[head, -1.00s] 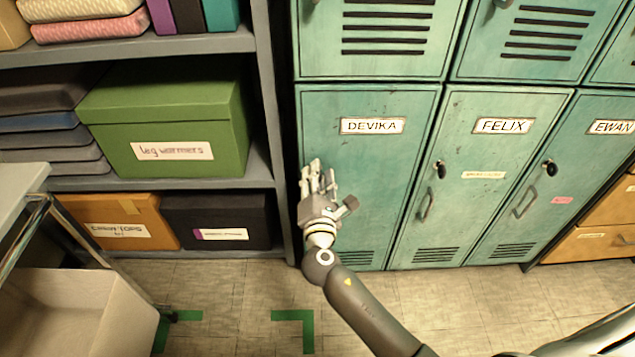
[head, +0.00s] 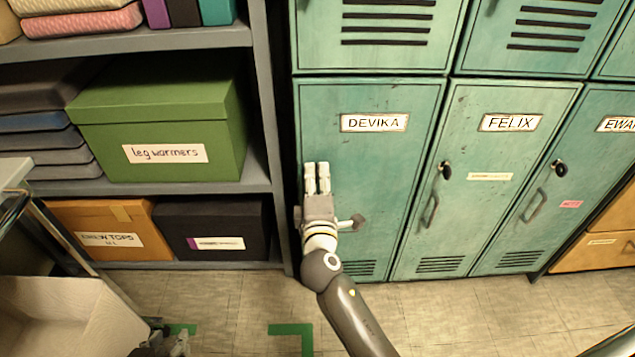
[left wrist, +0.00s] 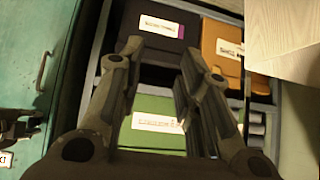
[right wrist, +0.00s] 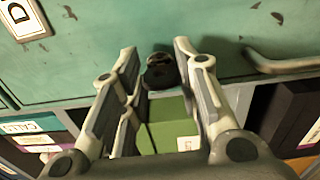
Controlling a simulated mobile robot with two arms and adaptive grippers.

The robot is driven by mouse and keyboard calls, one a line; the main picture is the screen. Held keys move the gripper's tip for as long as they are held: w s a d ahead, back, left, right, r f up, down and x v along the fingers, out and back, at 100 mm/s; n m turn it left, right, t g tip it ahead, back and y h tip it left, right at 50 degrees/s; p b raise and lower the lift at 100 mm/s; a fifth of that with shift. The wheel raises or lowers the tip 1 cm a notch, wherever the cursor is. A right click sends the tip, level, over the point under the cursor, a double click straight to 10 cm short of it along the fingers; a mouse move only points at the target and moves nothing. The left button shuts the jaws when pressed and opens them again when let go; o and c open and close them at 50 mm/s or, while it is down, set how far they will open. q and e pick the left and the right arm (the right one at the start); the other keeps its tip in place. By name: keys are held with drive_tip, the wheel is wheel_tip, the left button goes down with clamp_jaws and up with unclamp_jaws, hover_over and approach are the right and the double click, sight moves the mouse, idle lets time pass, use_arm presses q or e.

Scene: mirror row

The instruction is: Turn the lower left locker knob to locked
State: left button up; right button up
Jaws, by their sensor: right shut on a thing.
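The lower left locker (head: 385,190) is the green door labelled DEVIKA. In the head view its knob is hidden behind my right gripper (head: 317,165). In the right wrist view the dark knob (right wrist: 160,73) sits between the fingertips of my right gripper (right wrist: 155,52), which is shut on it. How the knob is turned cannot be made out. My left gripper (left wrist: 160,52) is open and empty in the left wrist view. Part of it shows low at the bottom left of the head view, away from the lockers.
The FELIX locker (head: 470,220) beside it has a black knob (head: 445,170). A grey shelf (head: 262,100) with a green box (head: 160,120) stands close to the left. A cart with a pale bin (head: 60,320) is at lower left. Floor in front of the lockers is clear.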

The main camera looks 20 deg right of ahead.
use_arm(q)
drive_tip(key=shift+w+d+r+t, duration=0.3)
drive_tip(key=shift+w+r+t, duration=0.35)
drive_tip(key=shift+w, duration=0.2)
use_arm(e)
drive_tip(key=shift+m, duration=0.3)
drive_tip(key=o, duration=1)
drive_tip(key=v, duration=1.2)
drive_tip(key=shift+d, duration=0.1)
